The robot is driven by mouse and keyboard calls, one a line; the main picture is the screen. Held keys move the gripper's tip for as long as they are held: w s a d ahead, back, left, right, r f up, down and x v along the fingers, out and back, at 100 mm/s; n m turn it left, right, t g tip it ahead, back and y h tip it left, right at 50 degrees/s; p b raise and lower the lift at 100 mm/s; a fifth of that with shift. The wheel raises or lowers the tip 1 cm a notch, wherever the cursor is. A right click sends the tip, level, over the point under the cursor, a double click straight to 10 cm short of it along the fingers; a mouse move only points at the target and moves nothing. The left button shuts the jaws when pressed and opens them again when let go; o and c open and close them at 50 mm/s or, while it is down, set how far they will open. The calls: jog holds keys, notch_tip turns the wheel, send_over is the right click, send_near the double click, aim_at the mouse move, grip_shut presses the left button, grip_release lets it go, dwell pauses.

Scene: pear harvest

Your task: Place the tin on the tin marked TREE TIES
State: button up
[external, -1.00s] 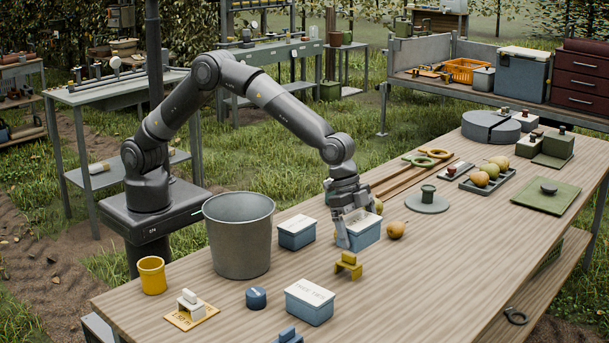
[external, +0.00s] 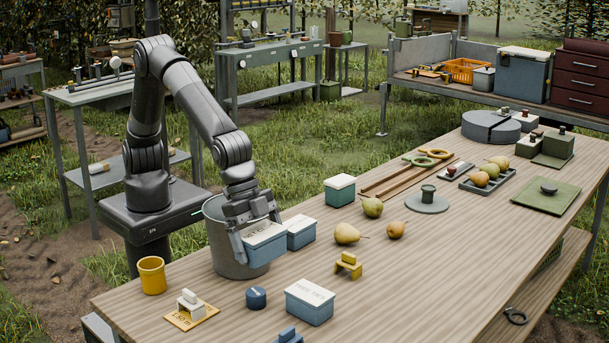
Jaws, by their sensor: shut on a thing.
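My gripper (external: 256,238) is shut on a blue tin with a pale lid (external: 265,248). It holds the tin tilted in the air, in front of the grey bucket in this view. The lid has lettering too small to read surely. The tin marked TREE TIES (external: 309,303) stands on the table near its front edge, blue with a white lettered lid, its top bare. The held tin is above and to the left of it, apart from it. Another blue tin with a pale lid (external: 300,232) stands just right of the held tin.
The grey bucket (external: 222,262) stands close behind the held tin. A round blue tin (external: 256,298), a yellow block piece (external: 348,266) and a yellow cup (external: 152,275) stand around. Pears (external: 347,233) and a green tin (external: 340,190) are farther right.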

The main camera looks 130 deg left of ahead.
jog(key=w+a+f, duration=0.2)
jog(key=a, duration=0.1)
jog(key=w+a+f, duration=0.2)
jog(key=a, duration=0.1)
jog(key=w+a+f, duration=0.2)
jog(key=a, duration=0.1)
jog(key=shift+f, duration=2.3)
jog(key=shift+f, duration=0.15)
jog(key=o, duration=0.8)
jog(key=shift+c, duration=0.2)
